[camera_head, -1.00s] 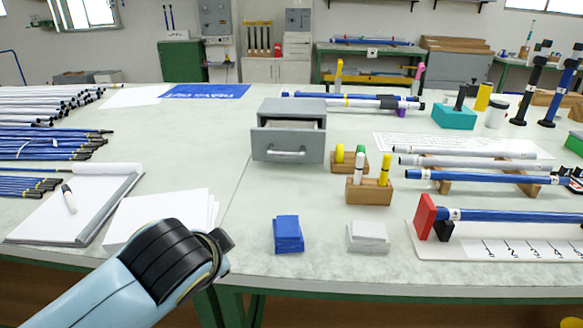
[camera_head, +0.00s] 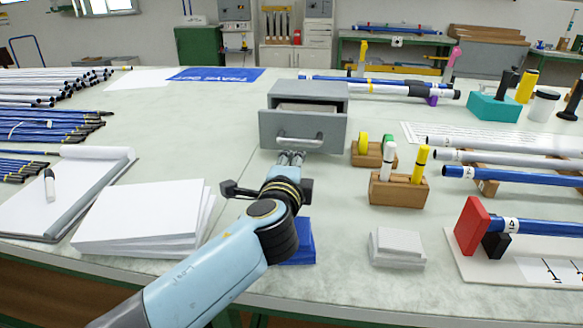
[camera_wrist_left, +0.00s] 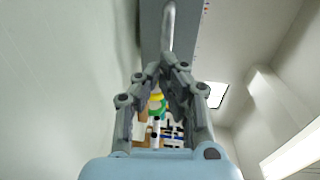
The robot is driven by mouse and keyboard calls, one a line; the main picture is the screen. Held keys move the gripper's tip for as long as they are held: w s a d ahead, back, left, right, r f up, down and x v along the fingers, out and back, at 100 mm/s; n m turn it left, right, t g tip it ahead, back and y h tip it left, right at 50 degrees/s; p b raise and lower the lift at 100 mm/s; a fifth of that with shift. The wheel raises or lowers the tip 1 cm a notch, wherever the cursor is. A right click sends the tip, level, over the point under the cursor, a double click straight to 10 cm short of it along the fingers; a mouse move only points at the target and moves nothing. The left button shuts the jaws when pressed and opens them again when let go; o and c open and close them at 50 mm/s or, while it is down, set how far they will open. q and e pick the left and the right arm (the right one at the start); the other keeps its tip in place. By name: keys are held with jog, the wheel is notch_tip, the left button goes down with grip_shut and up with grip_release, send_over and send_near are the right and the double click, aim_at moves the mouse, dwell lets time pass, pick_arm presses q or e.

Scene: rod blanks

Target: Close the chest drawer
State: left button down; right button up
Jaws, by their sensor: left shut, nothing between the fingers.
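The grey chest (camera_head: 322,92) stands on the bench, and its drawer (camera_head: 300,132) is pulled part way out toward me. The drawer front has a bar handle (camera_head: 300,143), which also shows at the top of the left wrist view (camera_wrist_left: 168,25). My left gripper (camera_head: 290,156) is just in front of the drawer front, slightly below the handle. In the left wrist view its fingertips (camera_wrist_left: 162,72) come near the drawer front; I cannot tell whether they touch it. The gripper is shut and empty. My right gripper is not in view.
A blue block (camera_head: 300,245) lies partly behind my left arm, and a grey block (camera_head: 397,246) is to its right. Wooden holders with markers (camera_head: 398,190) stand right of the chest. A paper stack (camera_head: 145,215) is at left.

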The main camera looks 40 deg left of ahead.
aim_at(301, 135)
pick_arm(q)
jog(key=x, duration=0.4)
jog(key=shift+w+a, duration=0.2)
jog(key=shift+w, duration=0.1)
jog(key=shift+w+a+f, duration=0.1)
jog(key=b+x, duration=0.1)
jog(key=x, duration=0.2)
jog(key=b+x, duration=0.1)
jog(key=x, duration=0.2)
jog(key=r+b+x, duration=0.1)
jog(key=x, duration=0.3)
jog(key=shift+w+a+r, duration=0.15)
jog(key=shift+w+a, duration=0.1)
jog(key=shift+w, duration=0.05)
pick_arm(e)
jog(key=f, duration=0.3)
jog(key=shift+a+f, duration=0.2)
